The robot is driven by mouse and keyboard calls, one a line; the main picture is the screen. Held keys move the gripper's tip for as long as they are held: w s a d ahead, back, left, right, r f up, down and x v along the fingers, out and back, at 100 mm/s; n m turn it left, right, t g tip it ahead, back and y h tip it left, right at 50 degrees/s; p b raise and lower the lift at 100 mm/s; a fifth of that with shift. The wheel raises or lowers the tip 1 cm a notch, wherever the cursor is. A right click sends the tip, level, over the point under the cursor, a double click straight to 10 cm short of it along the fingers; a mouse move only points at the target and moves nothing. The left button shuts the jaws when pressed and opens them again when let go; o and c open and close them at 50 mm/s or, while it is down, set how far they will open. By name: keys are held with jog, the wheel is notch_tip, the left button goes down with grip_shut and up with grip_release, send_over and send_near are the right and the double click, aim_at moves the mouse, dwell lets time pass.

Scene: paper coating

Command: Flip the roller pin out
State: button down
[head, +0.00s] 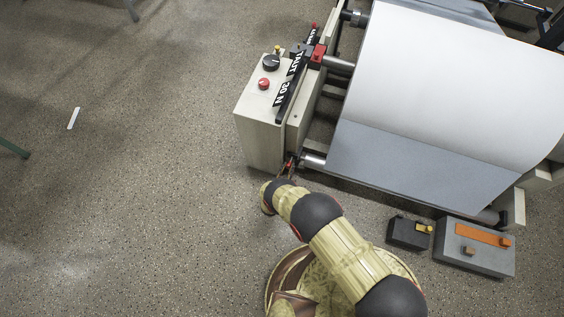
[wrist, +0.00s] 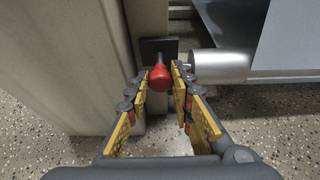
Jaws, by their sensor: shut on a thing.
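The roller pin shows as a red knob (wrist: 160,78) on a dark square plate (wrist: 158,50) at the side of the machine, in the wrist view. A short dark stem joins the knob to the plate. The silver roller end (wrist: 220,65) lies just right of it. My gripper (wrist: 161,72) has its yellow-padded fingers on both sides of the knob and is shut on it. In the head view my gripper (head: 286,171) is at the machine's near corner, beside the silver roller end (head: 314,160). The red knob is small and partly hidden there.
The beige control box (head: 258,125) with a red button (head: 264,84) and black dial (head: 271,62) stands left of the rollers. A grey box (head: 475,262) and black box (head: 405,232) lie right of my arm.

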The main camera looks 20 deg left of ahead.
jog(key=shift+s+d+f, duration=0.1)
jog(key=shift+s+d, duration=0.05)
jog(key=shift+s, duration=0.1)
jog(key=c, duration=1.8)
grip_release()
jog(key=shift+c, duration=0.2)
jog(key=shift+s+a+r, duration=0.25)
jog(key=shift+s+r, duration=0.05)
jog(key=shift+s, duration=0.2)
jog(key=d+v, duration=0.1)
jog(key=v, duration=1)
jog(key=shift+a, duration=0.35)
jog(key=shift+f, duration=0.15)
